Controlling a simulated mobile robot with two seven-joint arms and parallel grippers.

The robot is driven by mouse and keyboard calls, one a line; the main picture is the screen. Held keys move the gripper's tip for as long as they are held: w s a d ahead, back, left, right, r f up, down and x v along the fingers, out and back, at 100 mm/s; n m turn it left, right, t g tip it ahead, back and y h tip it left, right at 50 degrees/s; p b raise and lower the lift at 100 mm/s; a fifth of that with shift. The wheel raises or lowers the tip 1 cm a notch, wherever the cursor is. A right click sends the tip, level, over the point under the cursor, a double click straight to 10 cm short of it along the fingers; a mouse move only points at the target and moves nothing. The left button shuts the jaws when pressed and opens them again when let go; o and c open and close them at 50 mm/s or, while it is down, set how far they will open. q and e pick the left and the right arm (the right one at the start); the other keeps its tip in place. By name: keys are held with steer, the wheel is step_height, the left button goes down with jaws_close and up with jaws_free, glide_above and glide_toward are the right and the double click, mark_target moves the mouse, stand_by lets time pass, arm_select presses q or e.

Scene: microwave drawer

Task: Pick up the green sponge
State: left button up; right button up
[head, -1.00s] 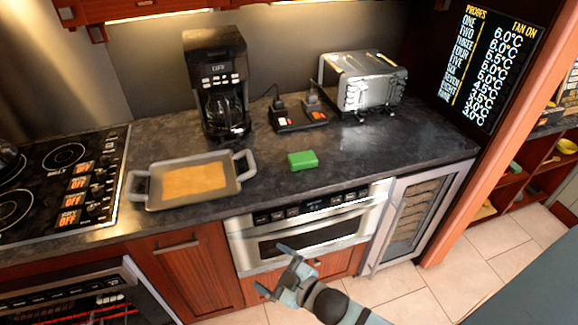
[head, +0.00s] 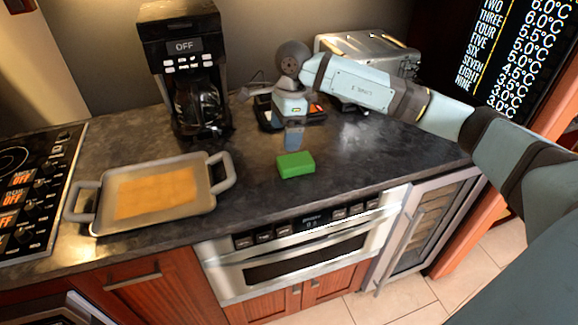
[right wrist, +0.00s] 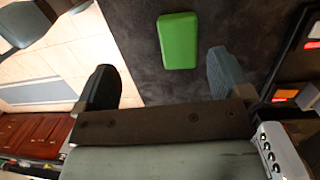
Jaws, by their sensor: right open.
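The green sponge (head: 296,164) lies flat on the dark countertop (head: 345,165), near its front edge above the built-in oven drawer. My right gripper (head: 294,137) points down above and just behind the sponge in the head view. In the right wrist view, its two fingers (right wrist: 161,61) are wide apart and empty. The sponge (right wrist: 179,41) appears beyond the fingertips, between them and closer to the right finger; it looks untouched. My left gripper is not in view.
A baking tray (head: 211,197) with a tan slab stands left of the sponge. The coffee maker (head: 183,60) is behind left. A dark scale-like device (head: 264,112) and a silver toaster (head: 385,55) stand behind. Counter right of the sponge is clear.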

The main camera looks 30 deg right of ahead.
steer(key=w+d+r+h, duration=0.1)
steer(key=d+h, duration=0.1)
steer(key=d, duration=0.2)
glide_above(296, 160)
steer(key=f, duration=0.6)
steer(key=shift+w+d+f, duration=0.15)
steer(key=shift+w+f, duration=0.15)
steer(key=shift+s+f+p, duration=0.2)
steer(key=shift+f+p, duration=0.25)
steer(key=shift+f, duration=2.75)
steer(key=c, duration=1)
